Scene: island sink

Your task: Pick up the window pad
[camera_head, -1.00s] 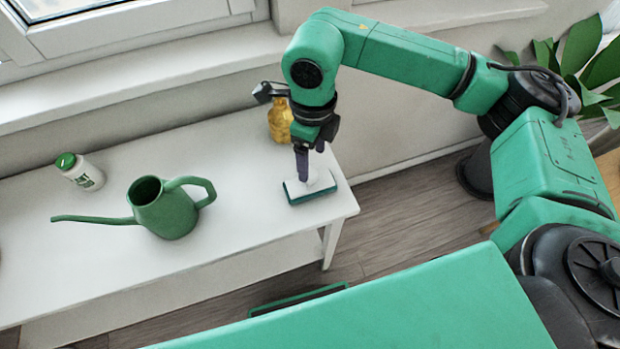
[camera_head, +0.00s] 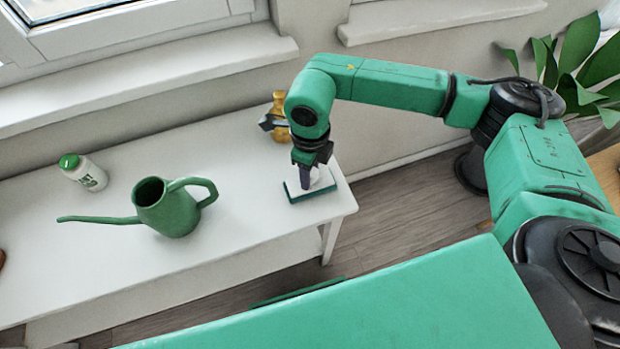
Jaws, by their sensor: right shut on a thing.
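The window pad (camera_head: 310,191) has a white top, a dark green base edge and a dark purple handle. It rests flat on, or very close to, the white bench (camera_head: 255,225) near its right end. My right gripper (camera_head: 309,168) points down over the pad and is shut on its upright handle. The gripper hides most of the handle. I cannot tell if the pad has left the bench surface. My left gripper is not in the view.
A green watering can (camera_head: 168,210) stands left of the pad, its spout pointing left. A white bottle with a green cap (camera_head: 82,172) stands further left. An amber spray bottle (camera_head: 280,119) is just behind my right gripper. The window sill (camera_head: 150,75) runs behind.

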